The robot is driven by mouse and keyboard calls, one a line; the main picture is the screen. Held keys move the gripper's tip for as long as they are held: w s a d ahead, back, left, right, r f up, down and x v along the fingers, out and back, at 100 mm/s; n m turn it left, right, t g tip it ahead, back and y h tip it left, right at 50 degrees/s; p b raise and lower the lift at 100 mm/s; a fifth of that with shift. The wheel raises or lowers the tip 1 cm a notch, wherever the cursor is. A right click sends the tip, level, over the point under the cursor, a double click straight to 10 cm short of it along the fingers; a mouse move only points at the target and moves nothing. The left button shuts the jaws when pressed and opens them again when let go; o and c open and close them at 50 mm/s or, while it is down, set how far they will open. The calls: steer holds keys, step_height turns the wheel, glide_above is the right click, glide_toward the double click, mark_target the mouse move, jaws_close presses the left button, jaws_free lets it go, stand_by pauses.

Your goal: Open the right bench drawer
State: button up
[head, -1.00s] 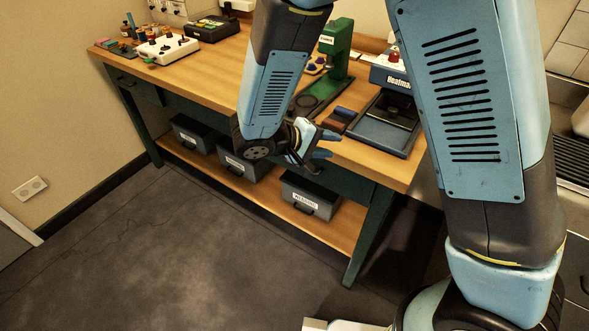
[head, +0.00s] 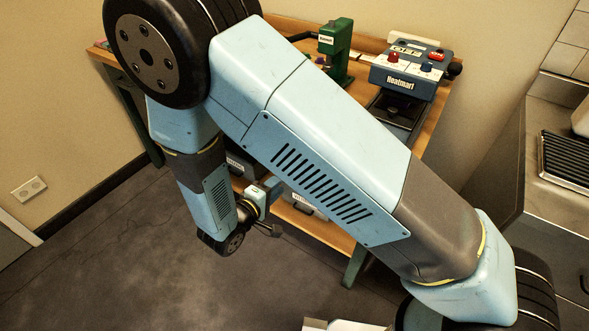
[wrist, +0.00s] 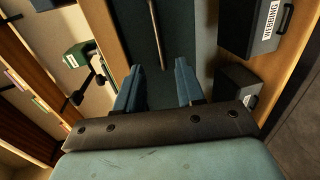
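The bench's dark green front (wrist: 190,35) runs down the upper middle of the wrist view. A thin metal bar handle (wrist: 157,35) lies along it, beyond my fingertips. I cannot tell from this view whether the drawer stands shut. My gripper (wrist: 160,72) has its two blue fingers spread with nothing between them, and the handle lines up with the gap, apart from the fingers. In the head view my gripper (head: 272,208) is low in front of the bench, over the floor side of the shelf. My arm hides the bench's drawer fronts there.
The wooden benchtop (head: 445,105) carries a green press (head: 335,42) and a blue Heatmart press (head: 402,78). Storage boxes, one labelled WEBBING (wrist: 252,28), sit on the lower shelf beside my gripper. Open grey floor (head: 120,270) lies in front.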

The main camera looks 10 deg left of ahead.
steer(key=x, duration=1)
steer(key=shift+w+d, duration=0.2)
steer(key=shift+w, duration=0.05)
steer(key=shift+c, duration=0.2)
jaws_close()
